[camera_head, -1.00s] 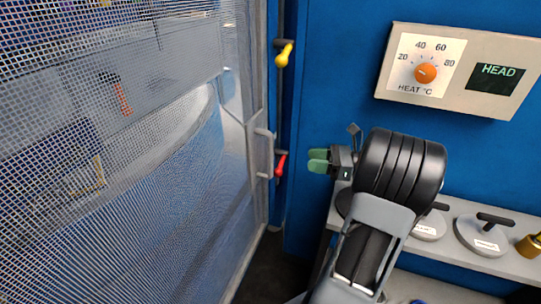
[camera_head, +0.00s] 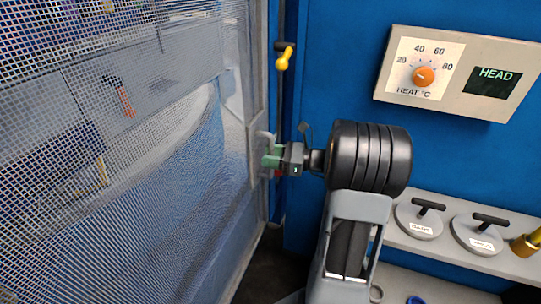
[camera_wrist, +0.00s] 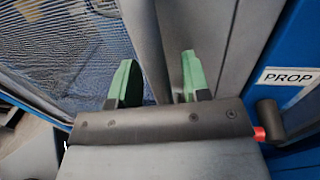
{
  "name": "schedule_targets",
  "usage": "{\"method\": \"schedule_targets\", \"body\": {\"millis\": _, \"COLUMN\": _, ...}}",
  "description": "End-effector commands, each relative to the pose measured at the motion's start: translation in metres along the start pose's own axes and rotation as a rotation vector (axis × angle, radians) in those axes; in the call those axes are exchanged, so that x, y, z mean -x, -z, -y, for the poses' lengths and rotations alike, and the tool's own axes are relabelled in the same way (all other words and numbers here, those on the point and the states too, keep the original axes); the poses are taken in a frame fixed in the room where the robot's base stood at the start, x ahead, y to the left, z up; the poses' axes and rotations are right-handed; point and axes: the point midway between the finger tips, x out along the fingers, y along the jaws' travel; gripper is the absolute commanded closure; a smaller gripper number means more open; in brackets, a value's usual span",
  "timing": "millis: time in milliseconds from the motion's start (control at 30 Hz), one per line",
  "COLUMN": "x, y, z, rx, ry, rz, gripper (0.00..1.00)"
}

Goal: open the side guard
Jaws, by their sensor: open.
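The side guard (camera_head: 150,210) is a large grey mesh panel filling the left of the head view. Its edge stands close beside the blue frame, and a grey handle (camera_head: 252,150) is on that edge. My gripper (camera_head: 270,156) is at the handle with its green fingers pointing left. In the wrist view my gripper (camera_wrist: 155,82) is open, with a grey upright bar (camera_wrist: 150,45) between the two fingers, not clamped. I cannot tell whether a finger touches it. The red lever (camera_head: 279,173) is mostly hidden by my gripper.
A yellow-handled lever (camera_head: 284,58) sits above on the blue frame. A PROP label (camera_wrist: 287,77) and a dark knob with red (camera_wrist: 269,118) are at the wrist view's right. A heat control box (camera_head: 455,75) and a shelf with round dies (camera_head: 478,233) are at right.

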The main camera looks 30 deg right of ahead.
Motion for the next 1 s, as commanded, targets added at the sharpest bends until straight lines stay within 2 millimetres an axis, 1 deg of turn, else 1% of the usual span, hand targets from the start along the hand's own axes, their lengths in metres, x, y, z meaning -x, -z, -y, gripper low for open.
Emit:
{"method": "schedule_targets", "body": {"millis": 233, "x": -0.0005, "y": 0.0001, "z": 0.0, "rx": 0.0, "ry": 0.0, "rz": 0.0, "gripper": 0.57}}
{"method": "schedule_targets", "body": {"millis": 267, "x": -0.0005, "y": 0.0001, "z": 0.0, "rx": 0.0, "ry": 0.0, "rz": 0.0, "gripper": 0.59}}
{"method": "schedule_targets", "body": {"millis": 700, "x": -0.0004, "y": -0.0001, "z": 0.0, "rx": 0.0, "ry": 0.0, "rz": 0.0, "gripper": 1.0}}
{"method": "schedule_targets", "body": {"millis": 1000, "x": -0.0005, "y": -0.0002, "z": -0.0001, "rx": 0.0, "ry": 0.0, "rz": 0.0, "gripper": 1.0}}
